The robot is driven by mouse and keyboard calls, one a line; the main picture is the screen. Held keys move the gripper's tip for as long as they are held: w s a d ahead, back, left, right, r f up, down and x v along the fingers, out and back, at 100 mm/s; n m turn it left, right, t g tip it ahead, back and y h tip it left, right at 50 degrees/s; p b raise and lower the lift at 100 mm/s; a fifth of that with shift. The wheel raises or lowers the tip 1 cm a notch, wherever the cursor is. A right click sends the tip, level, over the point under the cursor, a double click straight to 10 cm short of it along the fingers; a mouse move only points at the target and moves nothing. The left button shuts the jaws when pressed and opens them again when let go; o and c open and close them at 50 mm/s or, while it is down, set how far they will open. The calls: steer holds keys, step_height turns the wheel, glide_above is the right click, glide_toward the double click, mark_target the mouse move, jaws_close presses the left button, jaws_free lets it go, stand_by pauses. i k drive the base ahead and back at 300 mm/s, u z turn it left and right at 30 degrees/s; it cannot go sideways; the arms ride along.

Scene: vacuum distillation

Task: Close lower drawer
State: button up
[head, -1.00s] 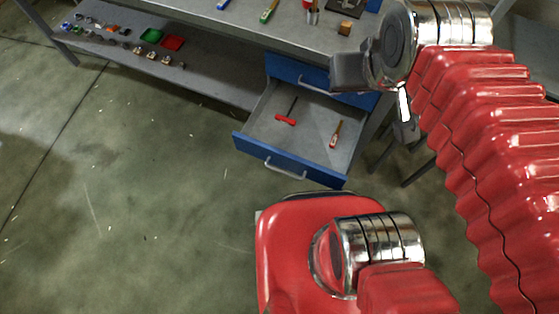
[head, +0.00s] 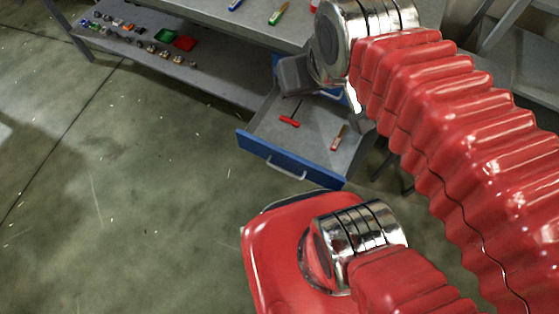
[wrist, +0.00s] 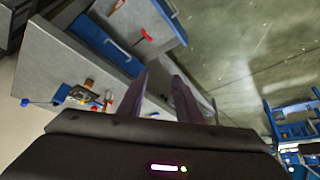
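The lower drawer (head: 262,160) is pulled well out of the workbench, with its blue front and metal handle facing the open floor. In the wrist view the drawer's blue front (wrist: 173,22) shows at the top, tilted, beyond my fingers. My gripper (wrist: 162,80) has its two dark fingers apart with nothing seen between them. It appears above the bench side and clear of the drawer front.
The upper drawer's blue front (wrist: 103,43) is just above the lower one. The bench top (head: 190,6) carries several tools. A lower shelf (head: 215,82) at left holds small parts and green and red trays. The floor (head: 150,190) before the drawer is clear.

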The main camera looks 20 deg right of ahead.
mark_target(304, 151)
steer(key=u, duration=0.3)
steer(key=k, duration=0.65)
steer(key=u, duration=0.5)
steer(key=k, duration=0.7)
steer(key=u, duration=0.5)
steer(key=i, duration=1.45)
steer(key=u, duration=0.4)
